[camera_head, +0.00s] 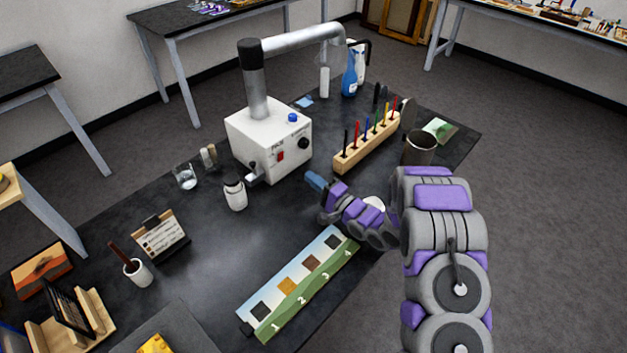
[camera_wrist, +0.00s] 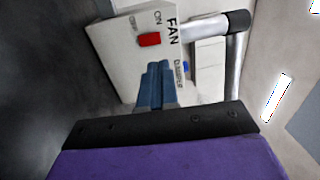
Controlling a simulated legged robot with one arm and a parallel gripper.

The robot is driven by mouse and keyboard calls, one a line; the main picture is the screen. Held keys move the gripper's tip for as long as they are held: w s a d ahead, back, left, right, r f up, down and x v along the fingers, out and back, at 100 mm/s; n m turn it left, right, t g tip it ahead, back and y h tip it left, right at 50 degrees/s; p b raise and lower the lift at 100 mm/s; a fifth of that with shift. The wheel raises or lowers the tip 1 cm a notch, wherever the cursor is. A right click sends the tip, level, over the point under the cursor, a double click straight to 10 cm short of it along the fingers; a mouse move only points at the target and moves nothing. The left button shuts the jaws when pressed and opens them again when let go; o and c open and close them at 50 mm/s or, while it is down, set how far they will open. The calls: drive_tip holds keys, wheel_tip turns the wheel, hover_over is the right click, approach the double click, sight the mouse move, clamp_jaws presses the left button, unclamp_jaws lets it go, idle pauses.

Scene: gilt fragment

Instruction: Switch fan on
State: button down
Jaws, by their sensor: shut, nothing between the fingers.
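The fan unit (camera_head: 250,150) is a white box with a grey metal duct, standing on the black table in the head view. Its front carries a red switch (camera_head: 280,156), a black knob (camera_head: 303,143) and FAN lettering; a blue button (camera_head: 292,118) is on top. In the wrist view the red switch (camera_wrist: 149,39) lies beside ON and OFF labels; its exact tilt is unclear. My gripper (camera_head: 312,178) is in front of the box, to the lower right of the switch. Its blue fingers (camera_wrist: 156,72) are shut and empty, pointing toward the panel, apart from the switch.
A wooden rack (camera_head: 366,145) of coloured tools stands right of the box, with a dark cup (camera_head: 419,148) beyond. A white jar (camera_head: 235,194) and a glass (camera_head: 186,178) stand to the left. A numbered sample board (camera_head: 318,285) lies in front. Table space between jar and board is clear.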

sight(281, 153)
drive_tip(key=b+x, duration=0.2)
drive_tip(key=x, duration=0.8)
drive_tip(key=shift+a+f, duration=0.1)
drive_tip(key=shift+a, duration=0.05)
drive_tip(key=shift+w+a+b, duration=0.25)
drive_tip(key=shift+b, duration=0.05)
drive_tip(key=shift+r, duration=0.25)
drive_tip(key=shift+r+p, duration=0.2)
drive_tip(key=shift+p, duration=0.5)
drive_tip(key=shift+a+f, duration=0.1)
drive_tip(key=shift+f, duration=0.1)
